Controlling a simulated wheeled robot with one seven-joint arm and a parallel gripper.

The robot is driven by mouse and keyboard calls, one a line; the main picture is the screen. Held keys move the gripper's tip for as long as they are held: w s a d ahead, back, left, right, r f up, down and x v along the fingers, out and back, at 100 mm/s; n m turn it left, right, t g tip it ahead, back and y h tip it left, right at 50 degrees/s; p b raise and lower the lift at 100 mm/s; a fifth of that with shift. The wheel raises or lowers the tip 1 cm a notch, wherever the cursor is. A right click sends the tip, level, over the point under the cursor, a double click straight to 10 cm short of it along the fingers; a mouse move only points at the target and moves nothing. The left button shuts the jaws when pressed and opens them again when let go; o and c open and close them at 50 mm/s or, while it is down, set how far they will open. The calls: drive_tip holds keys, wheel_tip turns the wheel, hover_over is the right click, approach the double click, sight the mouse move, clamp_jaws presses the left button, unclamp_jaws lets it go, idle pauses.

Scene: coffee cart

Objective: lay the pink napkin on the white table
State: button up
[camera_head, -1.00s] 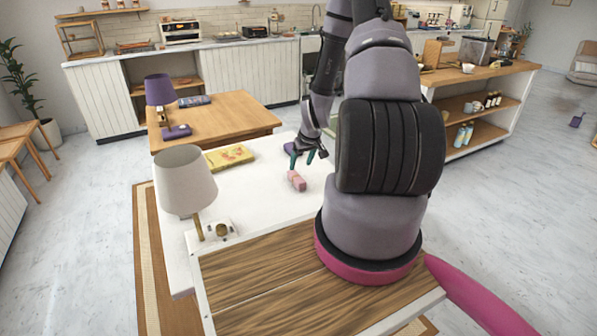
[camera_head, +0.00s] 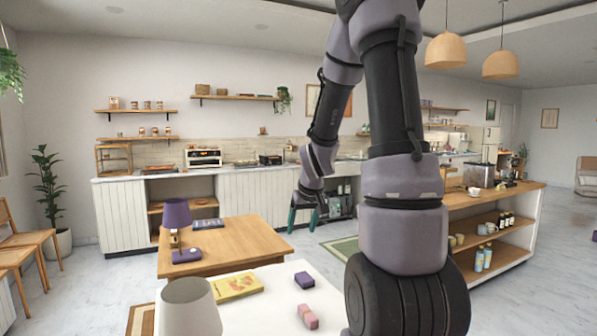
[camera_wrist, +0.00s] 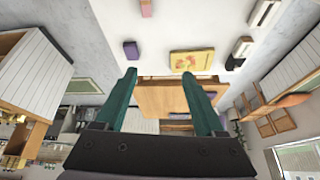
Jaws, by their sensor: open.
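The pink napkin (camera_head: 307,316), a small folded block, lies on the white table (camera_head: 262,312) near the lower edge of the head view. In the wrist view, the pink napkin (camera_wrist: 146,8) is cut off by the top edge on the white table (camera_wrist: 165,30). My gripper (camera_head: 302,224) is open and empty, raised above and beyond the napkin, touching nothing. Its two green fingers also show spread apart in the wrist view (camera_wrist: 159,78).
A small purple block (camera_head: 304,281) lies just beyond the napkin, with a yellow box (camera_head: 237,287) to its left. A white lamp (camera_head: 188,308) stands at the table's left. A wooden table (camera_head: 230,242) with a purple lamp (camera_head: 177,216) adjoins behind.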

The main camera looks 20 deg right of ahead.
drive_tip(key=s+a+r+m+t+y, duration=0.1)
drive_tip(key=s+a+r, duration=0.4)
drive_tip(key=s+r, duration=0.5)
drive_tip(key=s+a+r+m+y, duration=0.1)
drive_tip(key=s+a+r, duration=0.4)
drive_tip(key=s+r, duration=0.5)
drive_tip(key=shift+s+m+t, duration=0.35)
drive_tip(key=shift+m+t, duration=0.05)
drive_tip(key=shift+m, duration=0.1)
